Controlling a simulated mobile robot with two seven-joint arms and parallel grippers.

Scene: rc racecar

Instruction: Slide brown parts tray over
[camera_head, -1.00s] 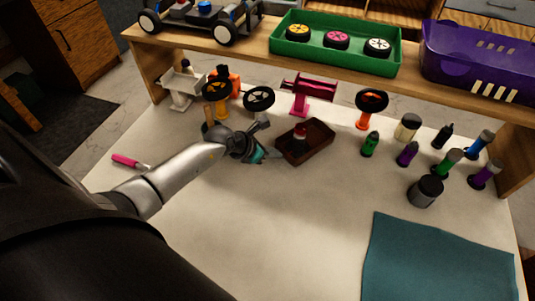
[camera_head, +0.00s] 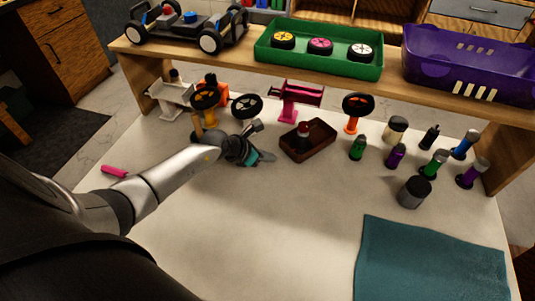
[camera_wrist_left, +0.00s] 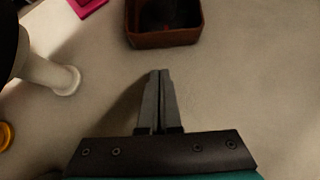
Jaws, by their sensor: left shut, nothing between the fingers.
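The brown parts tray (camera_head: 318,150) sits on the white worktable, right of my left gripper. A small red-topped object (camera_head: 303,130) stands in it. In the left wrist view the tray (camera_wrist_left: 165,40) is at the top, cut off by the edge, with a dark interior. My left gripper (camera_head: 270,159) is shut and empty, low over the table. Its closed fingertips (camera_wrist_left: 160,73) point toward the tray with a small gap between them. My right gripper is not in view.
Green (camera_head: 357,149) and purple (camera_head: 395,156) bottles stand right of the tray. A pink stand (camera_head: 295,98) and an orange stand (camera_head: 354,115) are behind it. A teal cloth (camera_head: 430,262) lies front right. The table in front of the tray is clear.

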